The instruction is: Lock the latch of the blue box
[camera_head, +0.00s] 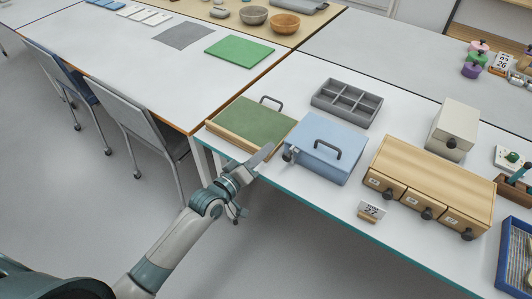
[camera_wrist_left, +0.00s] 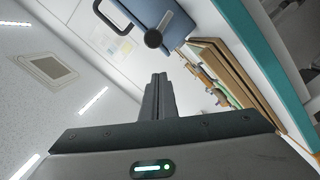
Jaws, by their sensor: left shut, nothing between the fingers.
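The blue box (camera_head: 318,165) stands closed on the white table, with a dark handle on its lid. Its latch (camera_head: 289,155) shows as a dark knob on the side of the box facing my left gripper. In the left wrist view the box (camera_wrist_left: 128,12) is at the top and the round dark latch knob (camera_wrist_left: 153,39) lies just beyond my fingertips. My left gripper (camera_head: 267,150) is shut and empty, near the table edge, a little left of the latch. A gap shows between the fingertips (camera_wrist_left: 158,78) and the knob. My right gripper is not in view.
A green-topped wooden case (camera_head: 246,124) with a handle lies left of the box. A grey compartment tray (camera_head: 347,101) is behind it. A wooden drawer unit (camera_head: 435,175) and a small number card (camera_head: 371,211) stand to the right. The table's teal edge (camera_head: 310,210) runs in front.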

